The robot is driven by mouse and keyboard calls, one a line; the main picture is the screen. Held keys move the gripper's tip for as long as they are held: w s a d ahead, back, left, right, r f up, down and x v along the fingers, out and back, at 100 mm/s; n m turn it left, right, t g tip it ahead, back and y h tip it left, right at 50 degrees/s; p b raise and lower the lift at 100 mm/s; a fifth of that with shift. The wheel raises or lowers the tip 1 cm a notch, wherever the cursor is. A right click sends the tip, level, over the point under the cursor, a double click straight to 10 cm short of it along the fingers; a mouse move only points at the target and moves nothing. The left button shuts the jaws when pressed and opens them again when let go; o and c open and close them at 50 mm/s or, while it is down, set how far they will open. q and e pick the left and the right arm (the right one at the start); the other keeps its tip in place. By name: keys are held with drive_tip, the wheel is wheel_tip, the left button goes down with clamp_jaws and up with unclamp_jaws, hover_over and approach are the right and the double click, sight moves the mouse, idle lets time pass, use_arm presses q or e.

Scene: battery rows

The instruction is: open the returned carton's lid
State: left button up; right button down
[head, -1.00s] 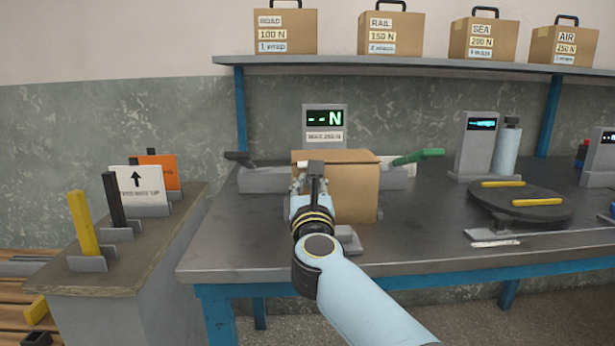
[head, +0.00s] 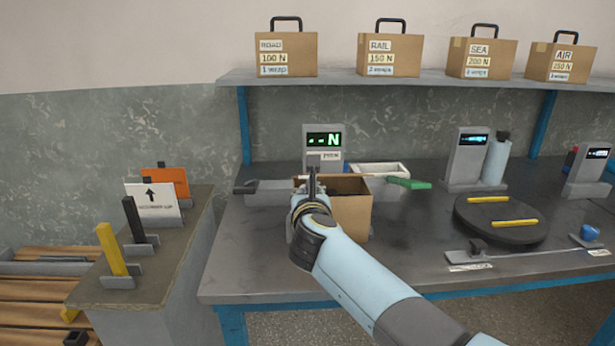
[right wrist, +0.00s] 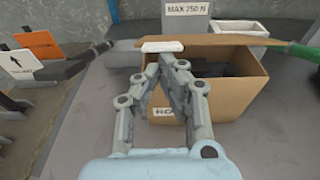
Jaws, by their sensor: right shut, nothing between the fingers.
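The brown carton (head: 350,212) stands on the grey bench between a dark-handled arm and a green-handled arm. Its top is open in the head view, with a dark interior showing. In the right wrist view the brown lid (right wrist: 225,40) is raised above the opening, nearly edge-on, with a white tab (right wrist: 163,46) at its near edge. My right gripper (head: 313,172) is at the carton's near left side. Its fingers are shut and empty, with the fingertips (right wrist: 165,58) just below the tab; whether they touch it I cannot tell. My left gripper is out of view.
A force display (head: 323,139) stands behind the carton, with a white tray (head: 380,168) beside it. The green handle (head: 410,183) sticks out on the right. A dark turntable (head: 500,232) with yellow bars lies further right. The bench front between is mostly clear.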

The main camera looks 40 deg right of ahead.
drive_tip(key=w+r+p, duration=0.1)
drive_tip(key=r+p, duration=0.1)
drive_tip(key=w+d+r+p, duration=0.1)
drive_tip(key=r+p, duration=0.1)
drive_tip(key=r, duration=0.1)
drive_tip(key=w+d+r+p, duration=0.1)
drive_tip(key=r+p, duration=0.1)
drive_tip(key=shift+r+p, duration=0.15)
drive_tip(key=shift+p, duration=0.2)
drive_tip(key=w+d+r+g+p, duration=0.1)
drive_tip(key=w+d+r+p, duration=0.3)
drive_tip(key=w, duration=0.5)
drive_tip(key=shift+w+d+r+y, duration=0.3)
drive_tip(key=shift+w+d+y, duration=0.1)
drive_tip(key=shift+d, duration=0.5)
drive_tip(key=shift+r+p, duration=0.1)
drive_tip(key=shift+p, duration=0.2)
